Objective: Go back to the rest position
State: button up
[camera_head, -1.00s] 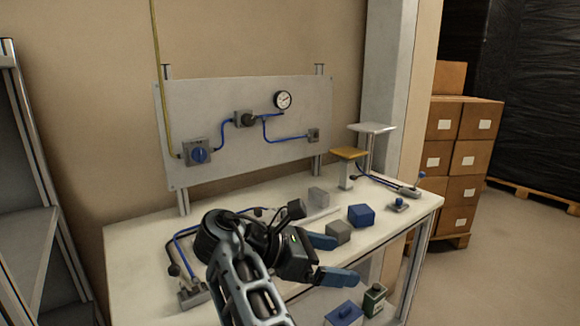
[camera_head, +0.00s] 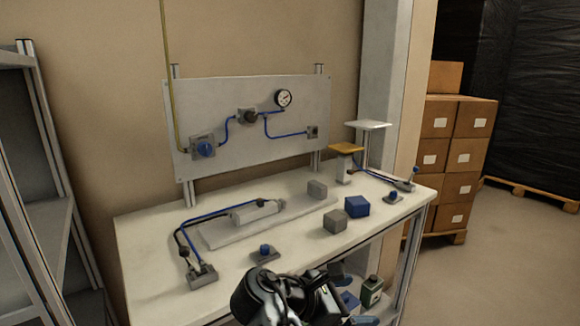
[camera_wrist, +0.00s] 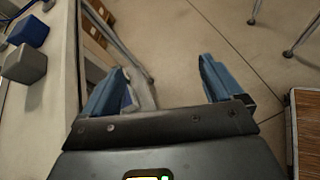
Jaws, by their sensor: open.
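My gripper (camera_head: 350,300) is low in the head view, in front of the table's front edge. In the wrist view my gripper (camera_wrist: 158,85) shows two blue fingers spread apart with nothing between them. The wrist view looks down past the table edge to the floor. The white worktable (camera_head: 150,290) stands behind the gripper, and the gripper is clear of its top.
A yellow-topped stand (camera_head: 346,150) is at the back right. Shelving (camera_head: 40,220) stands left.

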jog(key=s+d+f+m+t+y, duration=0.1)
jog(key=s+d+f+y, duration=0.2)
jog(key=f, duration=0.4)
jog(key=s+d+f+t+y, duration=0.1)
jog(key=s+d+f, duration=0.35)
jog(key=f, duration=0.35)
jog(key=s+d+f+m+t+y, duration=0.1)
jog(key=s+f+m+y, duration=0.15)
jog(key=s, duration=0.45)
jog(key=s+d+f+m+t+y, duration=0.1)
jog(key=s+f+m+y, duration=0.15)
jog(key=s, duration=0.55)
jog(key=s+r+m+t+y, duration=0.1)
jog(key=s+m+y, duration=0.15)
jog(key=s, duration=0.55)
jog(key=s+r+m+t, duration=0.2)
jog(key=s+r+m, duration=0.4)
jog(key=s+r, duration=0.2)
jog(key=s+r+m+t, duration=0.2)
jog(key=s+r+m, duration=0.4)
jog(key=r, duration=0.7)
jog(key=shift+s+r+t, duration=0.2)
jog(key=shift+s+t, duration=0.1)
jog(key=shift+s, duration=0.7)
